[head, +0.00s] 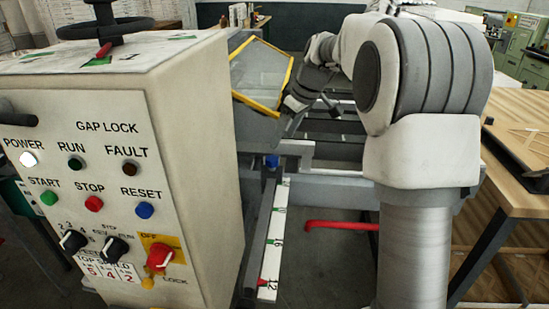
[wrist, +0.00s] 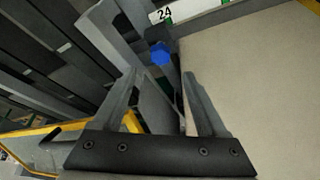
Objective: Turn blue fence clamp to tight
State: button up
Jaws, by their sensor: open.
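The blue fence clamp (head: 271,160) is a small blue knob at the upper end of the white scale in the head view. It also shows in the wrist view (wrist: 160,53), just past the fingertips and between their lines. My gripper (wrist: 158,76) is open, with nothing between its fingers. In the head view, my gripper (head: 297,103) is small and partly dark, above and slightly right of the knob, beside the yellow-edged guard. The clamp's marking for tight or loose cannot be read.
A white control cabinet (head: 190,130) with buttons and knobs fills the left. The yellow-edged clear guard (head: 262,75) stands close to my gripper. A white scale (head: 273,240) runs toward me. A red bar (head: 340,226) sticks out low. A wooden table (head: 525,185) is at right.

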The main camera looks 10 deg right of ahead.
aim_at(273, 158)
jog(key=b+x, duration=0.1)
jog(key=x, duration=0.7)
jog(key=shift+w+a+f, duration=0.1)
jog(key=shift+f, duration=0.05)
grip_shut()
